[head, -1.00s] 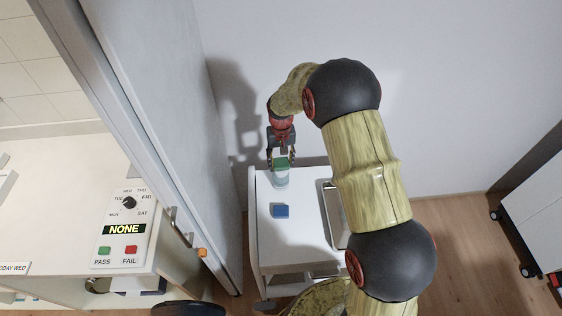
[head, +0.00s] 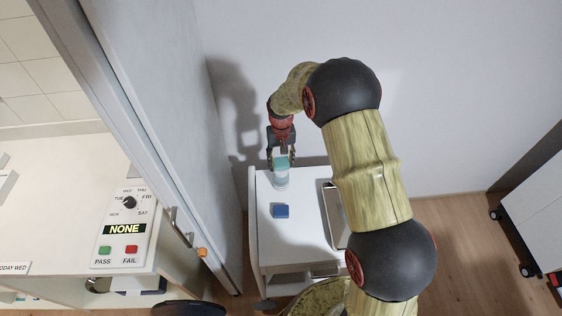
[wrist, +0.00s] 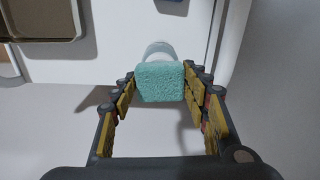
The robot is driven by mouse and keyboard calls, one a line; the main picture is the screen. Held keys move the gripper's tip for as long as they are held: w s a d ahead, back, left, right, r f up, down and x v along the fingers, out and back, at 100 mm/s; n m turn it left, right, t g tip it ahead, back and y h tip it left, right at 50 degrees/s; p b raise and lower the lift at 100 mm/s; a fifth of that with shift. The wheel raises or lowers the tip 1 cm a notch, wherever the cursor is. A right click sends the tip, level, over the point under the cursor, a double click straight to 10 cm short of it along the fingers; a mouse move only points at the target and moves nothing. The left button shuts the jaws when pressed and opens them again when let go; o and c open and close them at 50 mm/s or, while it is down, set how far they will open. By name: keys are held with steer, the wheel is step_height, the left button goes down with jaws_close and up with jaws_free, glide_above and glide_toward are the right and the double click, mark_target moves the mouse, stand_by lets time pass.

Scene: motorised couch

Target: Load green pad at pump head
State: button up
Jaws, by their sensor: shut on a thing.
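The green pad (head: 281,163) is a small block, now pale teal, in my gripper (head: 282,154). In the wrist view the pad (wrist: 160,82) sits between the two fingers of my gripper (wrist: 162,88), which are shut on its sides. Directly beyond the pad is a whitish round-topped cylinder (wrist: 160,48), which looks like the pump head. In the head view this cylinder (head: 281,180) stands upright on the white cart, just below the pad. The pad appears to touch its top, and it hides part of it.
The white cart (head: 310,235) also holds a blue block (head: 280,211) and a metal tray (head: 333,208) on its right. A partition (head: 165,110) stands between.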

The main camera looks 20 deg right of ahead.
mark_target(281, 162)
steer(key=shift+r+p, duration=1.8)
steer(key=shift+r, duration=1.45)
steer(key=shift+w+f, duration=0.1)
steer(key=shift+f, duration=0.15)
steer(key=s+f+n+b, duration=0.1)
steer(key=s+f+b, duration=0.7)
steer(key=f, duration=0.2)
steer(key=shift+s+f+b, duration=0.35)
steer(key=shift+f+b, duration=0.05)
